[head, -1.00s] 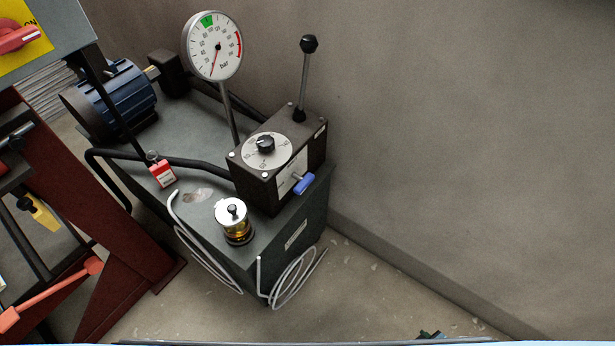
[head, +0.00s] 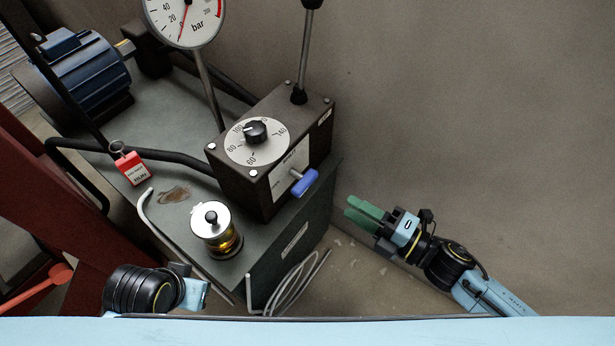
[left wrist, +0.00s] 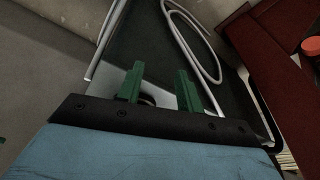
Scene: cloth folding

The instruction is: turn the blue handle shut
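The blue handle (head: 305,183) sticks out on a short metal stem from the front face of a dark valve block (head: 230,182), near its lower right corner. My right gripper (head: 349,206) is below and to the right of the handle, apart from it. Its two green fingers are a little apart with nothing between them. My left gripper is low at the left in the head view, where its fingers are hidden. In the left wrist view my left gripper (left wrist: 160,80) has its green fingers apart and empty, near the tank's side.
A glass-bodied filler with a metal cap (head: 213,228) stands on the tank (head: 165,225), near my left arm. Loose grey tubing (head: 292,285) hangs at the tank's front. A pressure gauge (head: 183,15) and tall lever (head: 308,50) rise behind. The wall side at right is clear.

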